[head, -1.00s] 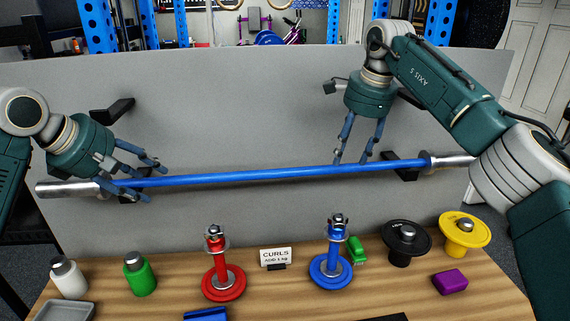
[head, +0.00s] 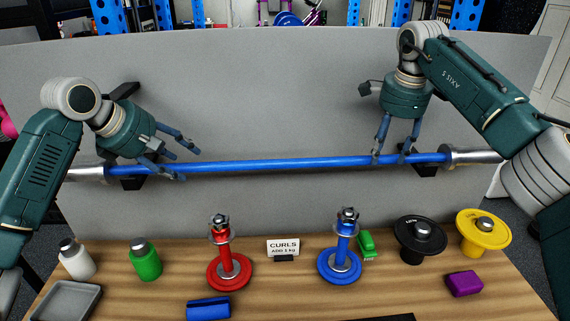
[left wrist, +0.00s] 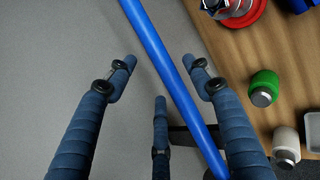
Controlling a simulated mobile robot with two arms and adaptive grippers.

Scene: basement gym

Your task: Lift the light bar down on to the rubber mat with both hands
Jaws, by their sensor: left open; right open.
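The light bar (head: 280,163) has a blue shaft and silver ends and rests nearly level on black brackets on the grey panel. My left gripper (head: 187,163) is open at the bar's left part, its fingertips above and below the shaft in the head view. In the left wrist view the bar (left wrist: 165,65) runs slantwise between the spread fingers. My right gripper (head: 390,160) points down at the bar's right part, open, with fingertips overlapping the shaft; contact cannot be told. A black edge (head: 390,318) shows at the bottom; I cannot tell if it is the rubber mat.
On the wooden bench below stand a red post (head: 229,268), a blue post (head: 340,263), a sign (head: 283,247), black (head: 420,240) and yellow (head: 484,232) plates, bottles (head: 146,261), a grey tray (head: 66,300) and a purple block (head: 464,284).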

